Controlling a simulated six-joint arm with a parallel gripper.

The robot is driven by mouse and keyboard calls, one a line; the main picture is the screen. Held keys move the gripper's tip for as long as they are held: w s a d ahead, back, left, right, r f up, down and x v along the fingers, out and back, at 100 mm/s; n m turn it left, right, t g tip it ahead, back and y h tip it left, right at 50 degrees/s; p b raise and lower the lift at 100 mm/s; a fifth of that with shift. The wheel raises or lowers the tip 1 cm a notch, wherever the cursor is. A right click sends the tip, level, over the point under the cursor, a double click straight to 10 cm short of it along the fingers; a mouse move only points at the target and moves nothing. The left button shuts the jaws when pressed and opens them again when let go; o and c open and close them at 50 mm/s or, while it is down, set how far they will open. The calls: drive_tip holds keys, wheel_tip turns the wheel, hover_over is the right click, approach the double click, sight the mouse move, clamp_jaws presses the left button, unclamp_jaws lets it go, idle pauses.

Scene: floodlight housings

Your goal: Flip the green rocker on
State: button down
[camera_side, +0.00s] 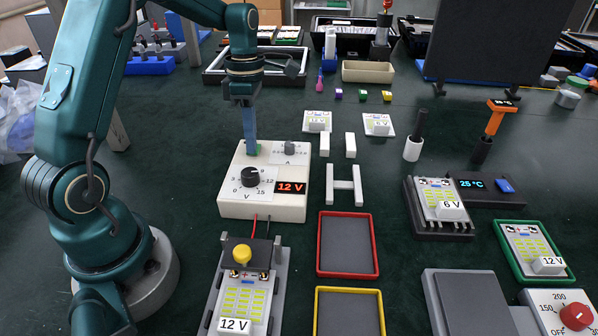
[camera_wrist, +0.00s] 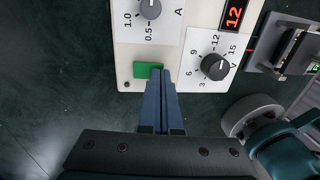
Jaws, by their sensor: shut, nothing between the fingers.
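The green rocker (camera_wrist: 142,70) is on the white power supply box (camera_wrist: 185,40), near its edge, in the wrist view. In the side view the rocker (camera_side: 257,149) shows partly behind my fingers at the back of the box (camera_side: 235,208). My gripper (camera_wrist: 160,74) is shut and empty, its blue fingertips at the rocker's one end and covering part of it. In the side view my gripper (camera_side: 250,150) points straight down at the rocker. I cannot tell whether the tips touch it. The box's display (camera_side: 290,187) reads 12 V.
A black voltage knob (camera_side: 251,177) and a smaller grey knob (camera_side: 290,147) stand on the box near the rocker. Red and black leads run to a fixture holding a 12 V housing (camera_side: 240,303). White blocks (camera_side: 350,145) and a red-rimmed tray (camera_side: 347,272) lie to the right.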

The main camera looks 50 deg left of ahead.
drive_tip(key=shift+f, duration=0.25)
drive_tip(key=shift+w+a+r, duration=0.25)
drive_tip(key=shift+w+a, duration=0.25)
drive_tip(key=shift+r, duration=0.15)
wheel_tip(320, 180, up, 14)
drive_tip(key=s+d, duration=0.1)
idle(0.6)
drive_tip(key=shift+s+d+f, duration=0.1)
drive_tip(key=shift+f, duration=0.1)
